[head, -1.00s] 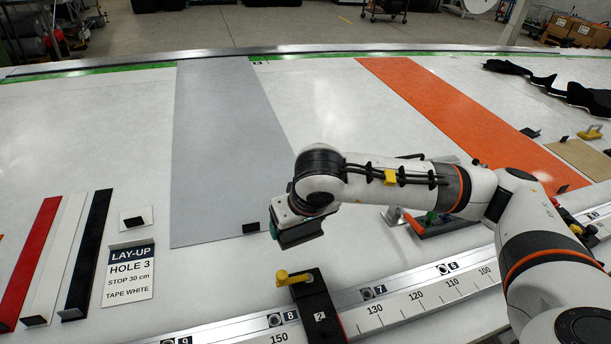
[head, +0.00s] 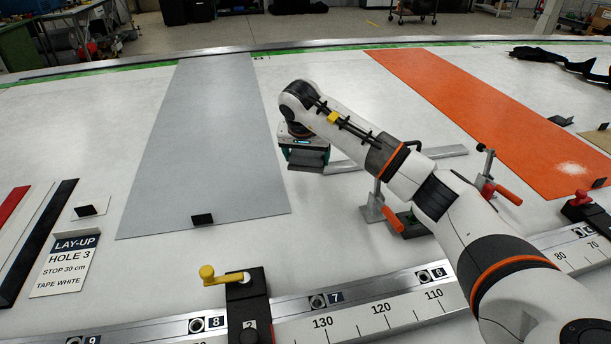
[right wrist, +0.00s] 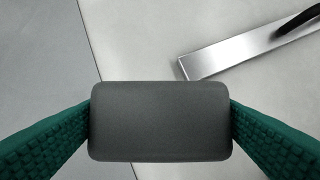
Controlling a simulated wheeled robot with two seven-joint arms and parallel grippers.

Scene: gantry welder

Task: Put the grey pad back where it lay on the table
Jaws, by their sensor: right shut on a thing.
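My right gripper (head: 306,158) is shut on the grey pad, a dark grey block with rounded corners. The pad (right wrist: 160,121) fills the gap between the two green ribbed fingers in the right wrist view. In the head view the pad (head: 307,157) shows below the gripper, over the white table (head: 330,215) just right of the long grey strip. It seems to be held above the table; the exact height I cannot tell. My left gripper is not in view.
A metal bar (head: 400,160) lies close to the right of the pad; it also shows in the right wrist view (right wrist: 250,45). Toggle clamps with red handles (head: 507,194) stand nearby. The grey strip (head: 205,130) and orange strip (head: 480,110) lie flat. A ruled rail (head: 370,318) runs along the front.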

